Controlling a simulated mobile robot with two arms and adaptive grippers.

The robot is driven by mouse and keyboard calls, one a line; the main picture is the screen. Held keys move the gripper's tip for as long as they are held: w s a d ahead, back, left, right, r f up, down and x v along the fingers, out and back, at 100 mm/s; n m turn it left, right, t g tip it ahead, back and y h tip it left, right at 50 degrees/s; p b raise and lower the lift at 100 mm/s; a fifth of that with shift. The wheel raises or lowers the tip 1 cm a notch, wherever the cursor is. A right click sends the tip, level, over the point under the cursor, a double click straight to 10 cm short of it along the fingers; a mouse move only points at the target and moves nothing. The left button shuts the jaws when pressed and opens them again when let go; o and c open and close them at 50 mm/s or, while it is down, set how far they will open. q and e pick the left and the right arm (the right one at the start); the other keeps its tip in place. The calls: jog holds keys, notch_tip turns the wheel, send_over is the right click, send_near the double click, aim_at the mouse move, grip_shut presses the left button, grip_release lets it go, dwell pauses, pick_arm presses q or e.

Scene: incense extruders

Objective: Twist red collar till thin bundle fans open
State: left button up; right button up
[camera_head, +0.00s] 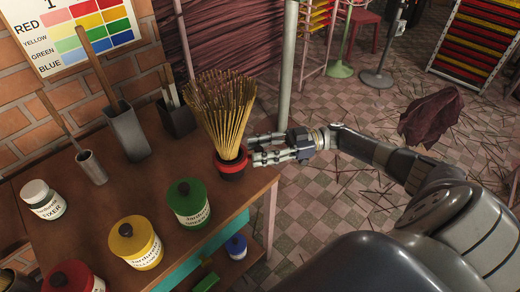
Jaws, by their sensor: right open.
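The red collar (231,168) sits on the table's right edge, with a dark band around it. A bundle of thin tan sticks (222,110) stands upright in it, narrow at the base and spread wide at the top. My right gripper (252,148) reaches in from the right, its two fingers apart and pointing at the base of the bundle. Its fingertips are close to the collar's right side; I cannot tell whether they touch it. My left gripper is not in view.
Green (188,203), yellow (135,243) and red (73,278) jars and a white jar (43,200) stand on the wooden table (95,215). Grey metal holders are behind. A pale pole (287,70) rises beyond the gripper. Loose sticks and a dark cloth (431,117) lie on the tiled floor.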

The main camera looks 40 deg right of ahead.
jog(key=v, duration=1.2)
dwell(0.6)
